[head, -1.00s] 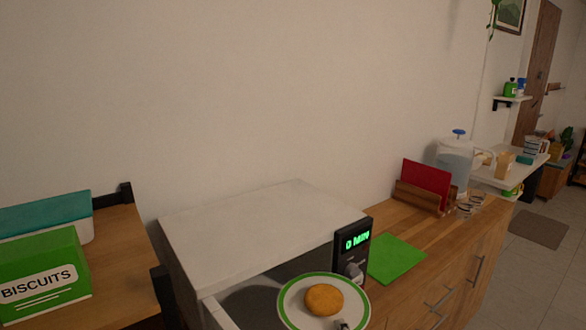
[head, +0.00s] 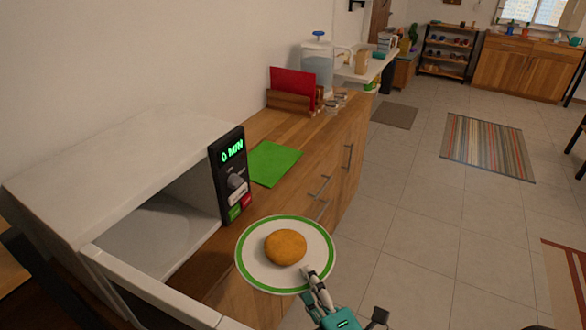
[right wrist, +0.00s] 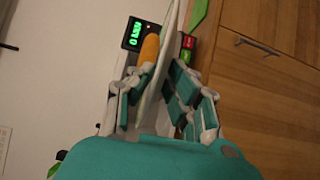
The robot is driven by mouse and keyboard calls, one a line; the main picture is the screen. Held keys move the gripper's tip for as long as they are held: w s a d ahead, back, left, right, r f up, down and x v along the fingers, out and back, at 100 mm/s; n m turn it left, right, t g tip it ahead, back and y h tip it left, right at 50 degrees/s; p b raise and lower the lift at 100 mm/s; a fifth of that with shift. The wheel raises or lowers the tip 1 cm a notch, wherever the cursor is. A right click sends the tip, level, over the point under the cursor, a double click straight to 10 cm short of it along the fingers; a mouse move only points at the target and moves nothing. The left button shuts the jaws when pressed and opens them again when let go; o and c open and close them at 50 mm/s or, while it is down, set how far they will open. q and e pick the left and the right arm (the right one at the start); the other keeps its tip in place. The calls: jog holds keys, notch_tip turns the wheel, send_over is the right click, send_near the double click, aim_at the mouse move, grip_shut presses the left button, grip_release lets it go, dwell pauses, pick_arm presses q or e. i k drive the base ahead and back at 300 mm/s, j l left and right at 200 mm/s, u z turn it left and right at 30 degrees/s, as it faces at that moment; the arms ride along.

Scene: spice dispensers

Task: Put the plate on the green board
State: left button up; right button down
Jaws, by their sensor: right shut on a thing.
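The white plate with a green rim (head: 252,272) carries a round golden bun (head: 285,247). My right gripper (head: 316,284) is shut on the plate's near edge and holds it in the air in front of the microwave. In the right wrist view the plate (right wrist: 154,100) shows edge-on between the fingers (right wrist: 152,95), with the bun (right wrist: 149,50) on it. The green board (head: 273,163) lies flat and bare on the wooden counter, beyond the plate and right of the microwave's control panel. My left gripper is not in view.
The microwave (head: 110,160) is open, its door (head: 150,290) swung out left of the plate. Behind the board stand a red board in a wooden rack (head: 292,92) and a water jug (head: 318,68). Open floor (head: 420,240) lies to the right.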

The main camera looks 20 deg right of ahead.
aim_at(266, 162)
jog(key=i+l, duration=0.1)
jog(key=l, duration=1.55)
jog(key=i+l, duration=0.1)
jog(key=i, duration=0.4)
jog(key=i+l, duration=0.1)
jog(key=i, duration=0.4)
jog(key=i+j, duration=0.2)
jog(key=i+z, duration=0.05)
jog(key=i, duration=0.05)
